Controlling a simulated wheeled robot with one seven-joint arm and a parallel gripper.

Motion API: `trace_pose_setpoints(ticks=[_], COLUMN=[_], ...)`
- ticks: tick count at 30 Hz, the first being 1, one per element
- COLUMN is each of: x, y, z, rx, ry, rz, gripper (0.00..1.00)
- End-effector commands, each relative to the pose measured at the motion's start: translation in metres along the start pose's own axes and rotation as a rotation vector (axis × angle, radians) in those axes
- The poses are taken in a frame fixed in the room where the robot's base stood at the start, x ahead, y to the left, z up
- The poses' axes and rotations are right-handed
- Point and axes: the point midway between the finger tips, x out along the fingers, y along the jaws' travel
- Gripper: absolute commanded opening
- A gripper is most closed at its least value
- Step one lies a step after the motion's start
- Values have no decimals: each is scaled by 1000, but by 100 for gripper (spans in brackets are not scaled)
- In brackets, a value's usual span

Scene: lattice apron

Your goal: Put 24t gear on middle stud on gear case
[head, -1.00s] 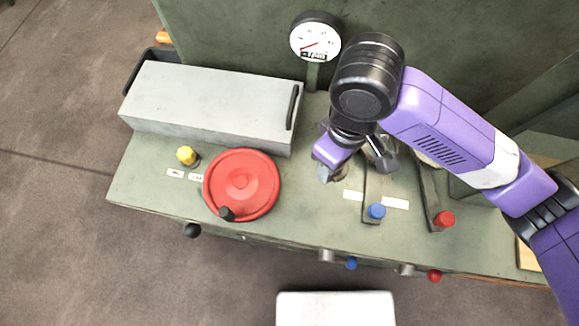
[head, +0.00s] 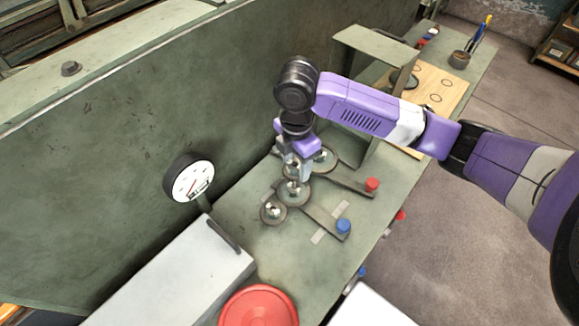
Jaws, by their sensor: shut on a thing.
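Three grey toothed-looking discs stand in a row on the green bench top: a near one (head: 267,216), a middle one (head: 284,199) and a far one (head: 331,162). Each has a bright metal stud or hub at its centre. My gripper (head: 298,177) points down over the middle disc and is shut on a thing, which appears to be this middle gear. The fingers hide part of its hub, so I cannot tell whether it is fully seated on its stud. The tooth count cannot be read.
A lever with a blue knob (head: 343,227) and one with a red knob (head: 372,185) lie in front of the discs. A dial gauge (head: 189,177), grey box (head: 170,285) and red handwheel (head: 258,308) are nearer. A wooden board (head: 446,82) with ring marks lies beyond.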

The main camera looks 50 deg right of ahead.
Motion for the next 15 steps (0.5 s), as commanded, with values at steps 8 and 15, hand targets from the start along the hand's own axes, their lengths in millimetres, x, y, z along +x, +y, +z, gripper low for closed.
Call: trace_pose_setpoints(ticks=[8, 15], x=[0, 10], y=[2, 2], z=[-1, -1], rx=[-131, -135], ry=[4, 4], rz=[10, 10], gripper=[0, 0])
